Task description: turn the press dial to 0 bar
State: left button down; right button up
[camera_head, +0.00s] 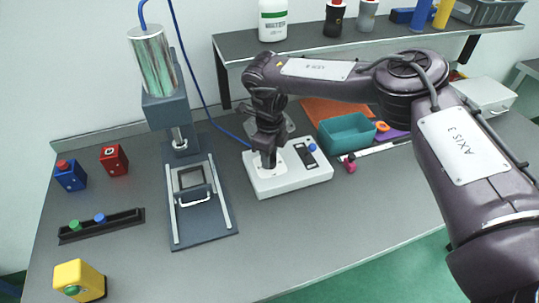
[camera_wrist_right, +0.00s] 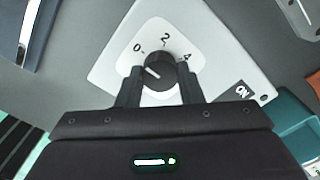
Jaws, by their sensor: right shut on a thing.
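The press dial (camera_wrist_right: 160,66) is a black round knob on a white plate marked 0, 2 and 4. A short white mark shows on the left part of the knob; exactly where it points on the scale is hard to tell. The plate is on the pale control box (camera_head: 300,181), which also shows in the wrist view (camera_wrist_right: 225,50). My right gripper (camera_head: 267,163) points down over the box, shut on the dial, with one finger on each side of it in the wrist view (camera_wrist_right: 159,82). The knob is hidden in the head view. My left gripper is not in view.
The press (camera_head: 208,225) stands left of the box. A teal bin (camera_head: 347,134) is to the right, with a small magenta-and-black item (camera_head: 349,163) near the box. Red (camera_head: 114,160) and blue (camera_head: 70,175) blocks lie far left.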

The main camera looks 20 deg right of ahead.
jog(key=shift+w+r, duration=0.1)
dwell(0.3)
jog(key=o, duration=1)
jog(key=shift+c, duration=0.2)
notch_tip(320, 180, up, 8)
jog(key=shift+f+b, duration=0.15)
jog(key=shift+b, duration=0.85)
